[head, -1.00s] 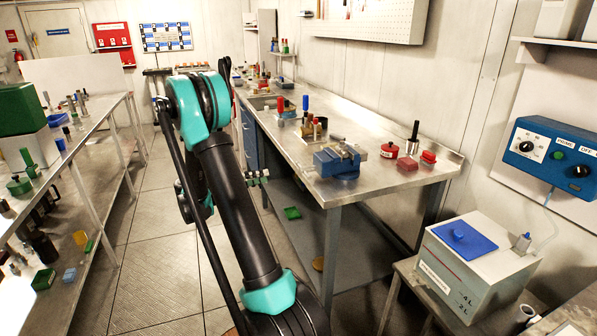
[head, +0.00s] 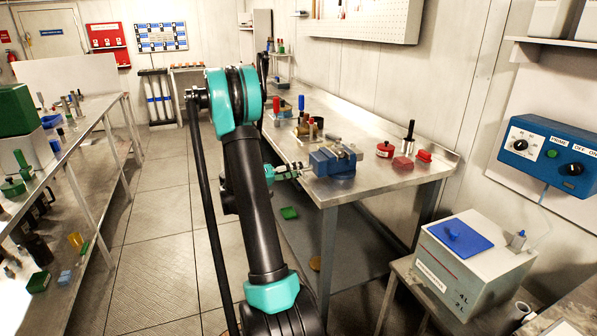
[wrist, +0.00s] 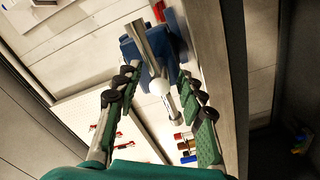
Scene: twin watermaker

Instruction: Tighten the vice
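The blue vice (head: 333,162) sits on the front corner of the steel bench. In the wrist view its blue body (wrist: 178,48) is at top centre. Its silver screw (wrist: 151,45) points towards my gripper, with a pale round end and a short metal handle bar (wrist: 173,108). My gripper (wrist: 157,76) is open, one finger on each side of the screw end and handle; I see no clear contact. In the head view my gripper (head: 297,168) is just left of the vice, at about its height. The jaws of the vice are hard to make out.
The steel bench (head: 390,184) carries red items (head: 402,163), a dark-handled tool (head: 409,136) and several small coloured tools behind the vice. A grey tank with a blue lid (head: 460,236) stands at the front right. The aisle floor (head: 160,220) is clear.

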